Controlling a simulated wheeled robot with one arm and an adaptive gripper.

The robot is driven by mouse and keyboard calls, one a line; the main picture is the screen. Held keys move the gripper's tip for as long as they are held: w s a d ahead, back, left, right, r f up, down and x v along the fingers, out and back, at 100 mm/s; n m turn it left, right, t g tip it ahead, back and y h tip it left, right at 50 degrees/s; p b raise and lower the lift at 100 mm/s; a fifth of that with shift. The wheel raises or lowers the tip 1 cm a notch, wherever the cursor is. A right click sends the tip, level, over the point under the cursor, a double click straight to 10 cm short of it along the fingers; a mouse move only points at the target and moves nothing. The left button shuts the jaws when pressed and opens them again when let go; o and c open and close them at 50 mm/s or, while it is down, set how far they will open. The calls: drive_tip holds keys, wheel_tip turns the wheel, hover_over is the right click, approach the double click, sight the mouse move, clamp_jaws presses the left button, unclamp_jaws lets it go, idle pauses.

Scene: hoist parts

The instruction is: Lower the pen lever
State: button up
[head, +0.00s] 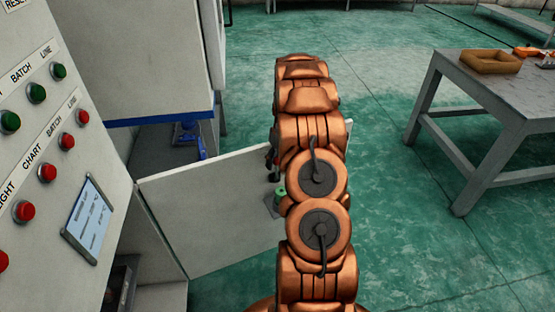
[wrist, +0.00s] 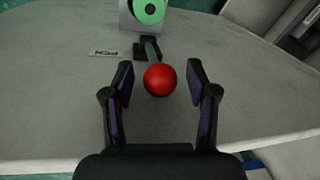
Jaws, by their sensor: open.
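The pen lever shows in the wrist view as a red ball knob (wrist: 160,80) on a short dark arm (wrist: 150,48). A small label (wrist: 103,53), upside down and seeming to read PEN, lies beside it on a pale panel (wrist: 50,110). My gripper (wrist: 160,68) is open, with one finger on each side of the red knob and a visible gap on both sides. In the head view my arm hides the knob and most of the gripper; only a dark bit of it shows at the arm's left edge.
A green disc (wrist: 149,10) on a grey bracket stands just beyond the lever. In the head view the pale door panel (head: 215,215) stands out from the cabinet. A control box (head: 60,130) with buttons is at left; a table (head: 500,90) with a tray (head: 491,61) is at right.

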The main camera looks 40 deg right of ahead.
drive_tip(key=shift+f, duration=0.15)
clamp_jaws()
idle(0.4)
